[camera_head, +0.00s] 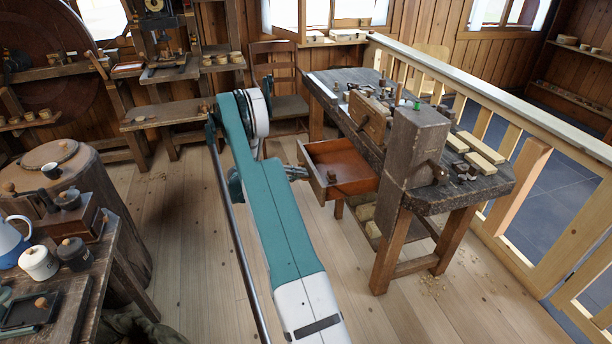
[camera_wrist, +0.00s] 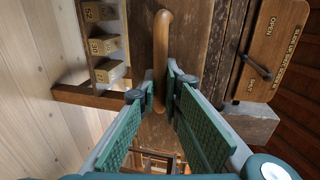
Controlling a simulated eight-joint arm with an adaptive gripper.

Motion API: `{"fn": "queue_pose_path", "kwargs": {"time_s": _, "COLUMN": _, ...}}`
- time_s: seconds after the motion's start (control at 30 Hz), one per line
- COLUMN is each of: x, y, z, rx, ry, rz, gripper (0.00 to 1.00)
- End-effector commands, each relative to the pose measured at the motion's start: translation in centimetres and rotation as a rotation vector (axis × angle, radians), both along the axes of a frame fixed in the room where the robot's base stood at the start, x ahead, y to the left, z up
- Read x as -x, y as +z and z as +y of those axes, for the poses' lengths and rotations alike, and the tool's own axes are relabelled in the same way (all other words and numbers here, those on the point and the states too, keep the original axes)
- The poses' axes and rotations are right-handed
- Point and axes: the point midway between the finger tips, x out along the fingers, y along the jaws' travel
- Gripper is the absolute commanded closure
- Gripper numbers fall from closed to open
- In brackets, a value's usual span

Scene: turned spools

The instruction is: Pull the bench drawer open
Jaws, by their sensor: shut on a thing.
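The bench drawer (camera_head: 345,158) stands pulled out from the left side of the dark wooden workbench (camera_head: 446,198), its reddish inside showing. A small dark object (camera_head: 331,176) lies in it near the front. In the wrist view the drawer's wooden bar handle (camera_wrist: 162,40) runs between the fingers of my gripper (camera_wrist: 157,88). My gripper is shut on the handle. In the head view my gripper (camera_head: 298,172) is at the drawer front, partly hidden by my arm, and the handle cannot be made out there.
Numbered wooden blocks (camera_wrist: 104,46) sit on a rack to one side in the wrist view. A plate marked OPEN and SHUT (camera_wrist: 272,45) is on the other side. A chair (camera_head: 277,85) stands behind my arm. The floor (camera_head: 200,270) left of the bench is clear.

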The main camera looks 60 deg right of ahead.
Motion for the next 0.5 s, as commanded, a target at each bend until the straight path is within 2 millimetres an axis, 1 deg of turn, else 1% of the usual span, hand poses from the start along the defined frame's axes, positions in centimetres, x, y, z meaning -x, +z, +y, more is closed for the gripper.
{"fn": "queue_pose_path", "kwargs": {"time_s": 0.27, "x": -0.04, "y": 0.00, "z": -0.02, "rx": 0.001, "ry": 0.001, "rz": -0.001, "gripper": 1.00}}
{"fn": "queue_pose_path", "kwargs": {"time_s": 0.3, "x": -0.04, "y": 0.00, "z": -0.03, "rx": 0.001, "ry": 0.001, "rz": -0.001, "gripper": 0.89}}
{"fn": "queue_pose_path", "kwargs": {"time_s": 0.4, "x": -0.03, "y": 0.00, "z": -0.03, "rx": 0.000, "ry": 0.001, "rz": 0.000, "gripper": 0.76}}
{"fn": "queue_pose_path", "kwargs": {"time_s": 0.5, "x": -0.02, "y": 0.00, "z": -0.04, "rx": 0.000, "ry": 0.001, "rz": 0.000, "gripper": 0.76}}
